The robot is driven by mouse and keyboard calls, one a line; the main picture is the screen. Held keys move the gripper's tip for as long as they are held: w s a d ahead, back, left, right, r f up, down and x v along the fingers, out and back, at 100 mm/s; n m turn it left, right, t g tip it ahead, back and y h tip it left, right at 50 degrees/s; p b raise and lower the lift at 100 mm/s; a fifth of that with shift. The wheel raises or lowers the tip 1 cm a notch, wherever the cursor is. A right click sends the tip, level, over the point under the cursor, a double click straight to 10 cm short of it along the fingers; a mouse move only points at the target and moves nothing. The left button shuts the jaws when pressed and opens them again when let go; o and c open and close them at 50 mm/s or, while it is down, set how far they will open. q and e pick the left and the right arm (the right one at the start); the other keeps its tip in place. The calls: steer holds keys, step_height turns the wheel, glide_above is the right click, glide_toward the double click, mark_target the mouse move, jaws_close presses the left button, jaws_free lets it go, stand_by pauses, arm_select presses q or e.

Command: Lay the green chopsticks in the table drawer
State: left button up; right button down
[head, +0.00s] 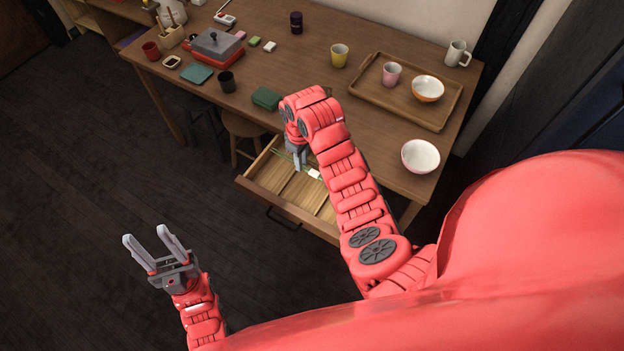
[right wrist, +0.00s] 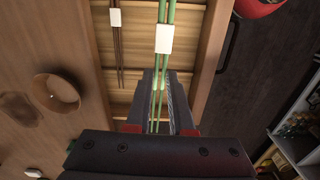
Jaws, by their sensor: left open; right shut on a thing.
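The green chopsticks (right wrist: 170,12) have a white band around them. My right gripper (right wrist: 160,80) is shut on them. In the head view my right gripper (head: 298,163) is over the pulled-out table drawer (head: 262,180), with the green chopsticks (head: 306,168) between its fingertips and partly hidden by my arm. I cannot tell whether the chopsticks touch the drawer floor. The drawer has wooden dividers, and dark chopsticks (right wrist: 117,50) with a white band lie in another compartment. My left gripper (head: 150,247) is open and empty, left of the drawer, over the floor.
The table (head: 310,60) above holds a wooden tray (head: 440,118) with a pink cup and an orange bowl, a white bowl (head: 420,157), a green box (head: 266,98), a dark cup (head: 227,82) and a yellow cup (head: 339,56). A stool (head: 240,127) stands left of the drawer.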

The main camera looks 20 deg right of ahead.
steer(key=s+f, duration=0.2)
steer(key=p, duration=0.2)
glide_toward(303, 188)
steer(key=shift+s+a+f+n, duration=0.15)
steer(key=shift+s+a, duration=0.05)
steer(key=shift+s, duration=0.4)
steer(key=shift+s+a+f+n, duration=0.1)
steer(key=shift+s+a+n, duration=0.1)
steer(key=shift+s, duration=0.35)
steer(key=shift+f, duration=2.4)
steer(key=shift+w, duration=0.1)
steer(key=shift+f, duration=0.25)
steer(key=c, duration=0.8)
jaws_free()
steer(key=shift+r, duration=0.1)
